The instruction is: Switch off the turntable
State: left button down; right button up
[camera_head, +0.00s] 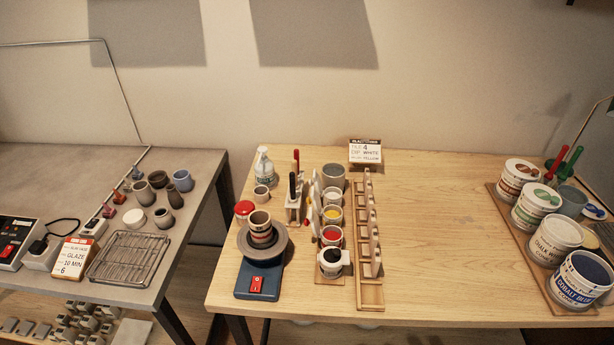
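The turntable stands at the front left of the wooden table. It has a blue base (243,280) and a round grey wheel (277,247). A red switch (257,284) sits on the front of the base; its on or off position is too small to tell. A small banded pot (261,232) stands upright on the wheel. Neither of my grippers is in view.
The wooden table (440,240) is clear farther right. Paint tubs (556,236) stand at the far right.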

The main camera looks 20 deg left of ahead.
aim_at(256, 284)
jog(key=u, duration=0.9)
